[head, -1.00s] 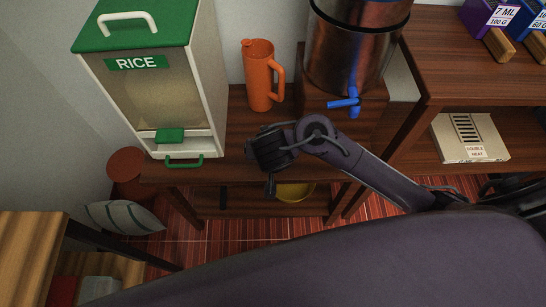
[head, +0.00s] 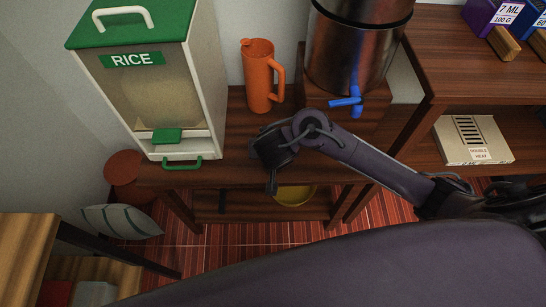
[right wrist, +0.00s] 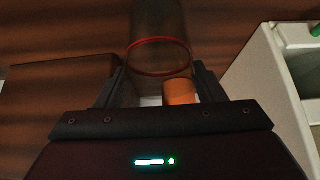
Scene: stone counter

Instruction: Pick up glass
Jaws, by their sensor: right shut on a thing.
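My right gripper (right wrist: 160,88) is shut on a clear glass (right wrist: 158,25) with a red ring at its rim. The glass stands out beyond the two fingers in the right wrist view, with dark wood behind it. In the head view my right gripper (head: 271,185) hangs at the front edge of the wooden stand, and I cannot make out the glass there. My left gripper is not in view.
An orange pitcher (head: 259,80) stands behind my right gripper. A white rice dispenser (head: 190,90) is to the left, and a metal drink dispenser (head: 352,50) with a blue tap is to the right. A yellow bowl (head: 294,195) sits below.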

